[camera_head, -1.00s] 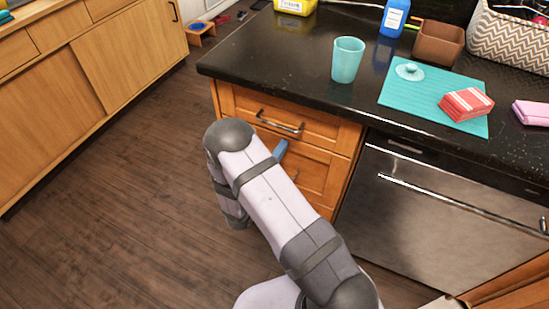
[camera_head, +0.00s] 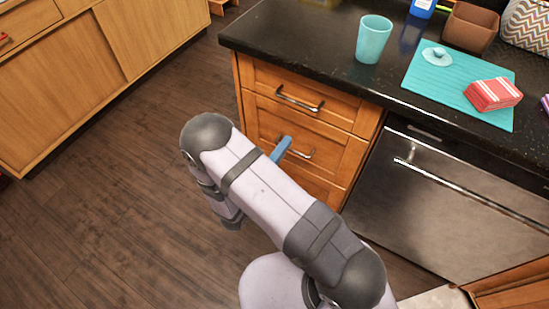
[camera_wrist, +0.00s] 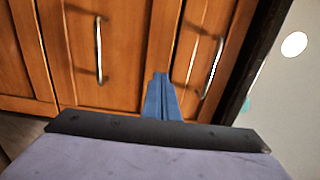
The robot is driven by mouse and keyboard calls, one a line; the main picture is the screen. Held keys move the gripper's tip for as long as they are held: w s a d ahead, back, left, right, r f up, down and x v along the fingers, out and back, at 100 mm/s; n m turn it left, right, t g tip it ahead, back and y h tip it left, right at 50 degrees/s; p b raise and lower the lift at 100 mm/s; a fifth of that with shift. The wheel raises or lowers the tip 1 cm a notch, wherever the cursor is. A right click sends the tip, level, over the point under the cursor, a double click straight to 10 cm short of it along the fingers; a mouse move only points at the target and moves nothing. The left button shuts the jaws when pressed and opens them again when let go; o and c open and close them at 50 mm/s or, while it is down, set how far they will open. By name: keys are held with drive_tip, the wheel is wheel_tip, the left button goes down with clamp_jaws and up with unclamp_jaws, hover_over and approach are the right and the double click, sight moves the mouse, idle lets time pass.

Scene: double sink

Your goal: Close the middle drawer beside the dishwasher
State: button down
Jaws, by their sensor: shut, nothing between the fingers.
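The wooden middle drawer (camera_head: 335,150) is in the stack left of the dishwasher (camera_head: 440,205). Its front looks flush or nearly flush with its neighbours; a small gap cannot be ruled out. Its metal handle (camera_head: 305,154) is partly hidden by my gripper (camera_head: 286,142), whose blue fingers are shut and empty in front of the drawer. In the wrist view, which is turned sideways, the middle drawer shows with its handle (camera_wrist: 99,50), and my gripper (camera_wrist: 161,80) points at the strip between it and the top drawer. Contact cannot be told.
The top drawer (camera_head: 320,90) looks closed under the dark countertop (camera_head: 310,55). Open wood floor (camera_head: 110,200) is at left; cabinets (camera_head: 150,50) stand beyond.

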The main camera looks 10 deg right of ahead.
drive_tip(key=shift+v, duration=2.7)
drive_tip(key=s+d+r+m+g+h, duration=0.25)
drive_tip(key=s+d+m+g, duration=0.7)
drive_tip(key=m, duration=0.55)
drive_tip(key=s+a+m+g+y, duration=0.2)
drive_tip(key=s+m+g+y, duration=0.65)
drive_tip(key=m, duration=0.95)
drive_tip(key=w+a+r+m+t+y+p, duration=0.1)
drive_tip(key=w+a+r+m+t+y, duration=0.3)
drive_tip(key=m+y, duration=0.55)
wheel_tip(320, 180, up, 19)
drive_tip(key=s+m+t+h+p, duration=0.1)
drive_tip(key=m+h+p, duration=0.1)
drive_tip(key=p, duration=1.7)
drive_tip(key=shift+a+m+h, duration=0.35)
drive_tip(key=shift+a, duration=0.1)
